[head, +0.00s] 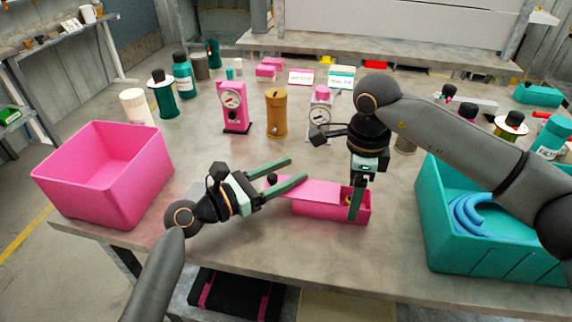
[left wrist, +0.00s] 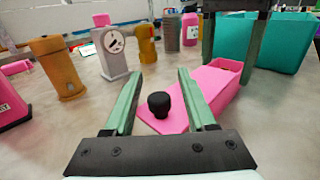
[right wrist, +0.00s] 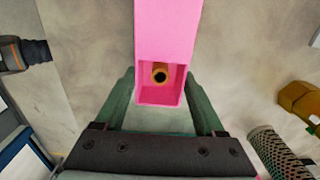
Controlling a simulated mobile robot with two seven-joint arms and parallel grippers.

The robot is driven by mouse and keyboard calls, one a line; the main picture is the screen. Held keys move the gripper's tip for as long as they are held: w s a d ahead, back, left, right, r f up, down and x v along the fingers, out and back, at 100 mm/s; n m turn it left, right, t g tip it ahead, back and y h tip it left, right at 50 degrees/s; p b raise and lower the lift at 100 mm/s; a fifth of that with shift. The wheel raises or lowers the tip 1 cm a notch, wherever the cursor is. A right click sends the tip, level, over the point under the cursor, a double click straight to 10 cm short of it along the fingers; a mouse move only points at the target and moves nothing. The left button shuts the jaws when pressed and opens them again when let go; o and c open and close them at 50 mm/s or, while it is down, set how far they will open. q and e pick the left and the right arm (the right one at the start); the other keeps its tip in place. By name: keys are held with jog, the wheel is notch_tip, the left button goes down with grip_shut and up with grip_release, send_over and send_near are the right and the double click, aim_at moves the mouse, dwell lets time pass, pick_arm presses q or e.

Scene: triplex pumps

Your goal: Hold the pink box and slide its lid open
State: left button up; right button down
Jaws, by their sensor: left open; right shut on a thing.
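The small pink box (head: 338,213) stands near the table's front edge. Its pink lid (head: 312,190) is slid partly to the left and overhangs that end. My right gripper (head: 357,207) points down and is shut on the box's sides at this open end. My left gripper (head: 298,169) is open, its fingers on either side of the lid's black knob (left wrist: 159,104). In the left wrist view the knob stands between the fingers with gaps beside it.
A large pink bin (head: 105,175) stands at the left, and a teal bin (head: 490,255) with blue hoses at the right. A pink pump (head: 234,105), an amber cylinder (head: 277,113) and a grey pump (head: 320,110) stand behind the box. Bare table lies between the pink bin and my left gripper.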

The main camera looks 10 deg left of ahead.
pick_arm(q)
notch_tip(320, 180, up, 10)
dwell(0.4)
jog(key=shift+f, duration=0.1)
pick_arm(e)
grip_release()
jog(key=shift+r, duration=0.1)
